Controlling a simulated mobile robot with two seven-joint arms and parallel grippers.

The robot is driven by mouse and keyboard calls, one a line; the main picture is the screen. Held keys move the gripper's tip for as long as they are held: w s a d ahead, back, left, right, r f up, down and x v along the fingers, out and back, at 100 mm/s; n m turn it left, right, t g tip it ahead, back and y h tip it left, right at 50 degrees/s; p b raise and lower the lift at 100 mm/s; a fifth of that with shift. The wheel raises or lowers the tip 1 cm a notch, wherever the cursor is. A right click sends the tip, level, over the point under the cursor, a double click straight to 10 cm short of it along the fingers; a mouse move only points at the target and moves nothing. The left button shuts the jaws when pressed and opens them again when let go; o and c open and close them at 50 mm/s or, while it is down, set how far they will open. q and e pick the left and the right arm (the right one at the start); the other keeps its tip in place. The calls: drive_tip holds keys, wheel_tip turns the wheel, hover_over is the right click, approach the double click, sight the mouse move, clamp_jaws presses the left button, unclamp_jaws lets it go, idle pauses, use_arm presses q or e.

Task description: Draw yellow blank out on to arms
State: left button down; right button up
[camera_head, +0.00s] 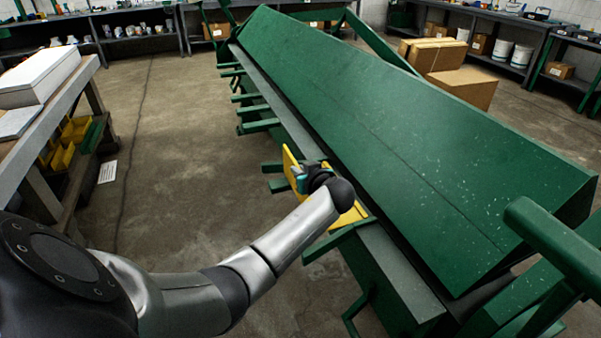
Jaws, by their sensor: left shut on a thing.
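The yellow blank (352,215) is a flat strip along the front edge of the green bending machine (420,140). Its far end shows beyond my left gripper (301,178), and its near end shows beside my wrist. My left gripper is shut on the blank's edge, its fingers partly hidden by my own wrist. Several green support arms (261,126) stick out to the left from the machine's front. One arm (335,240) is just at the blank's near end. I cannot tell how much of the blank lies on the arms. My right gripper is not in view.
A bench (42,125) with white boxes and yellow bins stands at the left. Cardboard boxes (450,75) stand behind the machine. A green handle bar (550,235) juts in at the right. The concrete floor (185,130) between bench and machine is clear.

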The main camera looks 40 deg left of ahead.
use_arm(q)
drive_tip(key=c, duration=0.8)
unclamp_jaws()
drive_tip(key=shift+c, duration=0.2)
drive_tip(key=p+v, duration=0.2)
drive_tip(key=v, duration=1.3)
drive_tip(key=shift+d, duration=0.15)
